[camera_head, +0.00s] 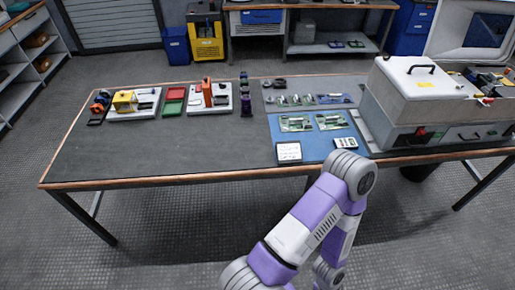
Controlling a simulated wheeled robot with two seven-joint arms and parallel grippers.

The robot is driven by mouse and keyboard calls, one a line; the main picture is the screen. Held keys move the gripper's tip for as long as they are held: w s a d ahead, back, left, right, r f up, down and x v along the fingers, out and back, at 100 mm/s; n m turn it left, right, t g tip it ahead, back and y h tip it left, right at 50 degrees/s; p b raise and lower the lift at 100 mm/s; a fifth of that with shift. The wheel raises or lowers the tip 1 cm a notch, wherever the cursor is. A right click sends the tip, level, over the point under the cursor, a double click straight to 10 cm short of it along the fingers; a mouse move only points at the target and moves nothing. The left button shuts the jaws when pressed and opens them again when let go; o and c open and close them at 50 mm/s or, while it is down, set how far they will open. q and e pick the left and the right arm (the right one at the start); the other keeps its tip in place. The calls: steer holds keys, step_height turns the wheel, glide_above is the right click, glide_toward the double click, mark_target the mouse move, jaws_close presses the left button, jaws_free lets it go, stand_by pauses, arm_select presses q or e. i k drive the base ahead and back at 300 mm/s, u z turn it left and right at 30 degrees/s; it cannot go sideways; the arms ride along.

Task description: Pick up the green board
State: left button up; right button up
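Two green circuit boards lie flat on a blue mat (300,145) at the right half of the table. The left green board (295,123) and the right green board (331,121) lie side by side with a small gap. Several smaller greenish boards (295,100) lie in a row on a grey mat behind them. Which one the task means I cannot tell. One of my arms, purple and white, rises from the bottom and bends at the table's front edge. No gripper shows in the view.
A large grey-white machine (425,100) stands right of the mat. A white card (289,152) and a small white device (345,143) lie at the mat's front. Red (175,94) and green (172,108) trays sit between white fixtures. The table's left front (130,150) is clear.

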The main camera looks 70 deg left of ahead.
mark_target(297, 122)
steer(key=u, duration=0.25)
steer(key=k, duration=0.1)
steer(key=u, duration=1.7)
